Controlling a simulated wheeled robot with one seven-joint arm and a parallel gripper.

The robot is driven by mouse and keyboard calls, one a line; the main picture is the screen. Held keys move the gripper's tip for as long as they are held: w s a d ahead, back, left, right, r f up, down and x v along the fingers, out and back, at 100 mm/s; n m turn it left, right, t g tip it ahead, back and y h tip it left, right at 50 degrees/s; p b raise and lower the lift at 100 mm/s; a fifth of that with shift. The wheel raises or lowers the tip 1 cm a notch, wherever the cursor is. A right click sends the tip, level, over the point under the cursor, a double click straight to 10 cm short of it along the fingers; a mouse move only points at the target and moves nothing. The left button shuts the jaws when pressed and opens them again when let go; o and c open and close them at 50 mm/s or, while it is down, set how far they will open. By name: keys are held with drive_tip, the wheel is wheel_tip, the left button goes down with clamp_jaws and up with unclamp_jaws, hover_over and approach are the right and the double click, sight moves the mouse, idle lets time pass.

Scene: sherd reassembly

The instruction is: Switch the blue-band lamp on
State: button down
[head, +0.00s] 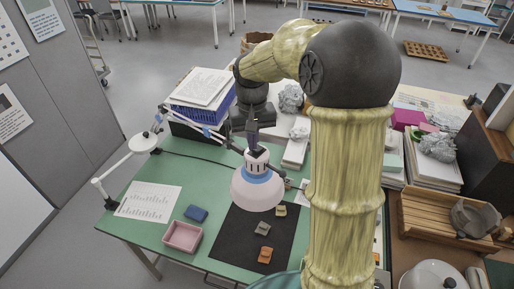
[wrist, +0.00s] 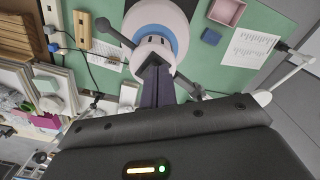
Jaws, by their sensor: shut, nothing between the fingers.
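The blue-band lamp (head: 257,188) has a pale shade with a blue band and hangs over the dark mat on the green table. In the wrist view its head (wrist: 164,22) is at the top centre, seen from above. My gripper (head: 253,146) is directly above the lamp's cap, fingers pointing down. In the wrist view my gripper (wrist: 155,62) is shut and empty, its tips overlapping the cap's edge. I cannot tell whether they touch it. The switch is not clearly visible, and no clear glow shows from the shade.
Several small sherds lie on the dark mat (head: 234,245). A pink tray (head: 182,237), a blue block (head: 196,213) and a printed sheet (head: 149,201) lie left of it. A blue crate (head: 201,112) with papers stands behind.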

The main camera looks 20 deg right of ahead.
drive_tip(key=shift+f+b, duration=0.45)
drive_tip(key=shift+f, duration=0.3)
idle(0.4)
wheel_tip(320, 180, up, 7)
drive_tip(key=p, duration=0.6)
idle(0.4)
idle(0.4)
drive_tip(key=s+f+t+b, duration=0.2)
drive_tip(key=s+f+b, duration=0.3)
drive_tip(key=s+f, duration=0.7)
drive_tip(key=s, duration=0.3)
drive_tip(key=shift+s+f+n+t, duration=0.15)
drive_tip(key=shift+f+n+t, duration=0.15)
drive_tip(key=shift+n, duration=0.1)
idle(0.3)
